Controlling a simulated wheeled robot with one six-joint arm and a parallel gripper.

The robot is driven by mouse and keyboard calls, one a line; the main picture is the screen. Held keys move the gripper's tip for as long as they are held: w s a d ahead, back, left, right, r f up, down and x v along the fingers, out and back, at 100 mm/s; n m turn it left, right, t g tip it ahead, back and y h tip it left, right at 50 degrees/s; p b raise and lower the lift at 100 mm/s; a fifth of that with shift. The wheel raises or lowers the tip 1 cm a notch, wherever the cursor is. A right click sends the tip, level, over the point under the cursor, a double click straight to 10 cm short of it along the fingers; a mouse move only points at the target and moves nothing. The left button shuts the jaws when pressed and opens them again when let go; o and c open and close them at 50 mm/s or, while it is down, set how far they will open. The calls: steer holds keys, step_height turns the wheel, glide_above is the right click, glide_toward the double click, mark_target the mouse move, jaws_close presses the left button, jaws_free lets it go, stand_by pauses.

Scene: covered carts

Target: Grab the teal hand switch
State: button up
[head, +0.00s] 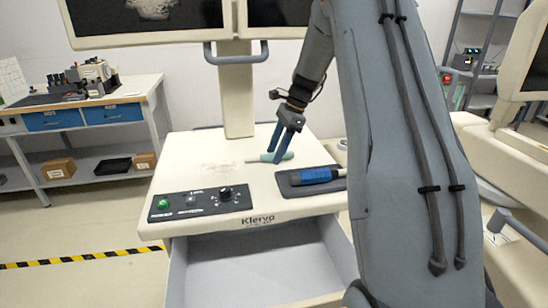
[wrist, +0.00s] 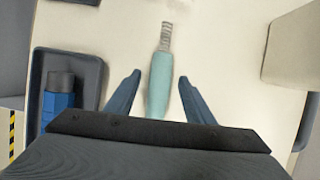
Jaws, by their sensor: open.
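The teal hand switch (wrist: 160,86) lies on the cream cart top, with a ribbed grey neck at its far end in the wrist view. In the head view the hand switch (head: 279,157) shows near the middle of the cart top, partly behind my fingers. My gripper (wrist: 160,78) is open, with one blue finger on each side of the switch and gaps between them. In the head view my gripper (head: 275,157) reaches down over the switch. Whether the fingertips touch the cart top cannot be told.
A dark tray (head: 291,191) with a blue cylindrical thing (head: 314,175) lies close by on the cart top. A control panel (head: 200,203) with a green button is at the front left. An open drawer (head: 255,262) juts out below. A monitor post (head: 236,95) stands behind.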

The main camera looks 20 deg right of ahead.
steer(key=shift+f, duration=0.1)
stand_by(0.3)
steer(key=c, duration=1.1)
